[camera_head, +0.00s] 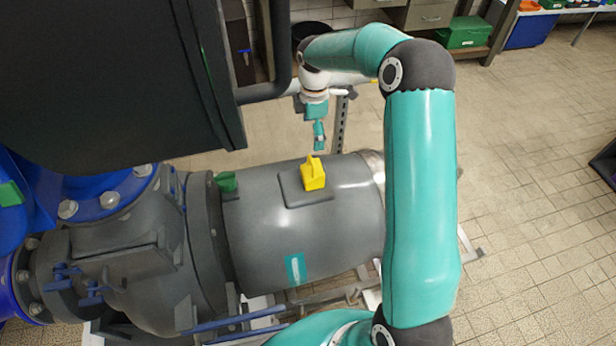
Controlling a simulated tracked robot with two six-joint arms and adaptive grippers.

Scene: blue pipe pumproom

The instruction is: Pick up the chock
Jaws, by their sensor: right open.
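The chock (314,177) is a small yellow wedge-like block. It rests on a flat raised grey plate (292,190) on top of the large grey motor housing (255,230). My right arm reaches up and over from the lower right and bends back to the left. My right gripper (319,138) is open and hangs just beyond the chock, above it in the picture, with a gap between them. It looks empty, though it is small and its fingers partly overlap in this view. My left gripper is not in view.
A large dark cabinet-like box (95,70) fills the upper left. Blue flanged pipework (110,198) and a grey pump body (130,260) stand at the left. A green crate (464,33) is on a low shelf at the back.

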